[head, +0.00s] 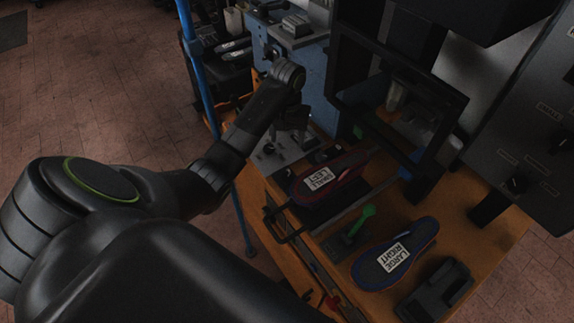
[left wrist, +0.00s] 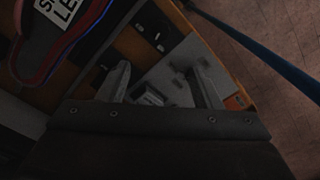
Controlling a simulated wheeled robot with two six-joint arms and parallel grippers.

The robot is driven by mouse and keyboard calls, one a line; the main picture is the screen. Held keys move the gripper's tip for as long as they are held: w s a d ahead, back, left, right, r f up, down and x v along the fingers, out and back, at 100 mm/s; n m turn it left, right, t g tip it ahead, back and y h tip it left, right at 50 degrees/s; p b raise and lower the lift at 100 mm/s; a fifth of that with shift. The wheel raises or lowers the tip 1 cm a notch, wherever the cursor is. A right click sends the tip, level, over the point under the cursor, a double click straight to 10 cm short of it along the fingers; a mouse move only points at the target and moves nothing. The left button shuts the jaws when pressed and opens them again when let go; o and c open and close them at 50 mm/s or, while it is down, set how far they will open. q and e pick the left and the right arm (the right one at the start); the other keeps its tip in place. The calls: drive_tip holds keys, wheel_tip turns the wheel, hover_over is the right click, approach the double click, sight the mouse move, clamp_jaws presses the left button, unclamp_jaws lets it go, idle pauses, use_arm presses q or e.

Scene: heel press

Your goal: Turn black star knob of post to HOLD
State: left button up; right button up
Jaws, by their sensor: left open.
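My left gripper (head: 290,135) reaches down over a grey plate (head: 262,164) near the table's left edge. In the left wrist view the left gripper (left wrist: 162,88) is open, its two fingers spread above the same grey plate (left wrist: 180,68). A small grey block with dark markings (left wrist: 152,98) shows low between the fingers. I see nothing held. A small dark knob-like part (head: 269,149) stands on the plate beside the gripper. I cannot make out a star shape or a HOLD mark. The gripper and wrist hide part of the plate. My right gripper is not in view.
A red insole marked SMALL LEFT (head: 320,181) lies close to the gripper's right. A blue insole marked LARGE RIGHT (head: 395,258), a green-handled tool (head: 361,221) and a black holder (head: 436,290) are nearer. A dark press frame (head: 430,140) and a blue pole (head: 203,75) stand nearby.

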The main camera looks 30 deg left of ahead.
use_arm(q)
drive_tip(key=b, duration=0.8)
hover_over(287, 177)
wheel_tip(287, 177, down, 9)
wheel_tip(287, 177, down, 8)
drive_tip(key=shift+f+p, duration=0.2)
drive_tip(key=shift+p, duration=0.3)
drive_tip(key=c, duration=1)
